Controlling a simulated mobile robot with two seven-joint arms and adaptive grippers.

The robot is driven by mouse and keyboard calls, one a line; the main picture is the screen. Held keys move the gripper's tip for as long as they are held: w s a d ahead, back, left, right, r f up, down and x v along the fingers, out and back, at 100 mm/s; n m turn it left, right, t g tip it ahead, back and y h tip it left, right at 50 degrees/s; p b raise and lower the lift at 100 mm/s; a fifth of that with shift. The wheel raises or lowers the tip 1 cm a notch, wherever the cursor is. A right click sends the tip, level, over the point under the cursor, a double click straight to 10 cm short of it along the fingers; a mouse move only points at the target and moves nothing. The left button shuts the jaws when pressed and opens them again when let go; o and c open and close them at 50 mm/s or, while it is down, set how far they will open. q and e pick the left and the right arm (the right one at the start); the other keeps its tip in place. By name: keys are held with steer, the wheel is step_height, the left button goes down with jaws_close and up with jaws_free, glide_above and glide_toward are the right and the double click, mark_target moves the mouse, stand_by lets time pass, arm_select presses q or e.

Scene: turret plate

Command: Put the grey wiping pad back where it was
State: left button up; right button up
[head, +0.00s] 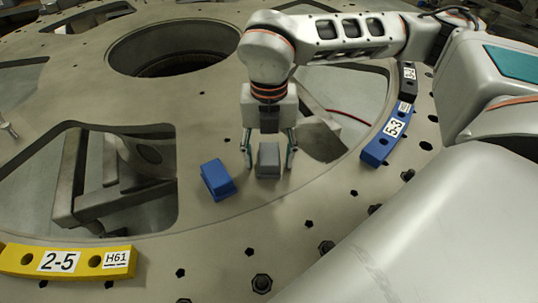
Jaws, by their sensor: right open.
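The grey wiping pad (268,161) is a small grey block on the metal turret plate (215,235). My right gripper (268,166) points down over the pad, with one finger on either side of it. The fingers are open, and I cannot tell whether either one touches the pad. A blue block (217,180) lies on the plate just left of the grey pad, slightly turned. My left gripper is not in view.
A yellow curved piece marked 2-5 (60,261) lies at the lower left. A blue curved piece marked 5-3 (384,138) lies at the right. The plate has large cut-outs, including one at left (110,180), a big round hole (170,48) and several small bolt holes.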

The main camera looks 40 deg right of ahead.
mark_target(269, 153)
steer(key=shift+r, duration=0.4)
step_height(269, 153, up, 10)
steer(key=shift+r+p, duration=0.15)
steer(key=shift+p, duration=0.7)
steer(key=shift+r, duration=0.6)
